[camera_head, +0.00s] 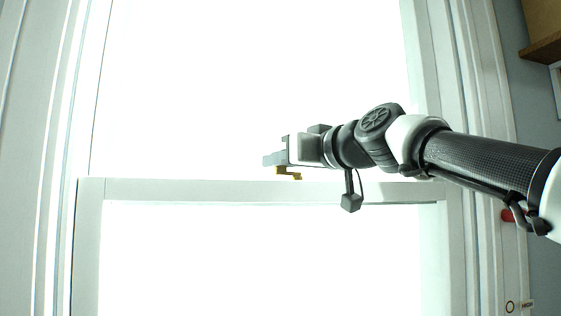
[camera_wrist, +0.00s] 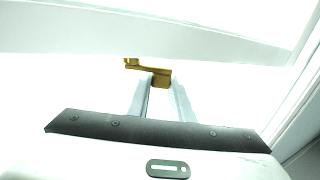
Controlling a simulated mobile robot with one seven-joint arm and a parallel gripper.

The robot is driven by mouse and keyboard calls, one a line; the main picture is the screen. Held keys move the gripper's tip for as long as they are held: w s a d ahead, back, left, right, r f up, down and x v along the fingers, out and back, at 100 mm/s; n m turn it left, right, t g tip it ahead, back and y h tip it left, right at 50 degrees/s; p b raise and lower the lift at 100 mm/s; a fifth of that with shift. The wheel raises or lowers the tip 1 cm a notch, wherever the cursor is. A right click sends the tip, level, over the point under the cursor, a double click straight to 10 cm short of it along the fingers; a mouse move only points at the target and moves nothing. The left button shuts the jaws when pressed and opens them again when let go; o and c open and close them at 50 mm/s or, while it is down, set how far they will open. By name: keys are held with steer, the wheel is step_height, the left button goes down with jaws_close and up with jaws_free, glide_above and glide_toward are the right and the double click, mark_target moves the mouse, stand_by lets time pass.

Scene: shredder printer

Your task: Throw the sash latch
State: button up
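The sash latch (camera_head: 288,172) is a small brass piece on top of the white sash rail (camera_head: 250,190). In the wrist view the latch (camera_wrist: 150,69) has an arm reaching left and a block at its right end. My gripper (camera_head: 272,160) is just above the latch, coming in from the right. In the wrist view the tips of my gripper (camera_wrist: 161,82) stand close together on either side of the block, which fills the gap between them. The lower parts of the latch are partly hidden.
A white window frame (camera_head: 88,240) surrounds very bright glass panes. The right-hand frame side (camera_head: 470,120) stands behind my arm. A wooden shelf (camera_head: 540,48) sticks out at the upper right, and a small red object (camera_head: 507,215) shows at the right. Space left of my gripper is clear.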

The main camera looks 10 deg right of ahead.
jaws_close()
steer(key=shift+w+d+h+b, duration=0.1)
steer(key=shift+h+b, duration=0.2)
steer(key=shift+h, duration=0.2)
steer(key=shift+m+t+h, duration=0.3)
steer(key=shift+m, duration=0.1)
steer(key=shift+w+a+m+t+h+b, duration=0.1)
steer(key=shift+w+m+t+h+b, duration=0.2)
steer(key=shift+m+h+b, duration=0.75)
steer(key=shift+w+a+m+t+h+b, duration=0.1)
steer(key=shift+w+m+h+b, duration=0.4)
steer(key=shift+h, duration=0.85)
steer(key=shift+s+r+m+h, duration=0.1)
steer(key=shift+m+h, duration=0.25)
steer(key=shift+h, duration=0.05)
steer(key=o, duration=0.7)
jaws_free()
steer(key=shift+o, duration=0.2)
steer(key=shift+s, duration=0.1)
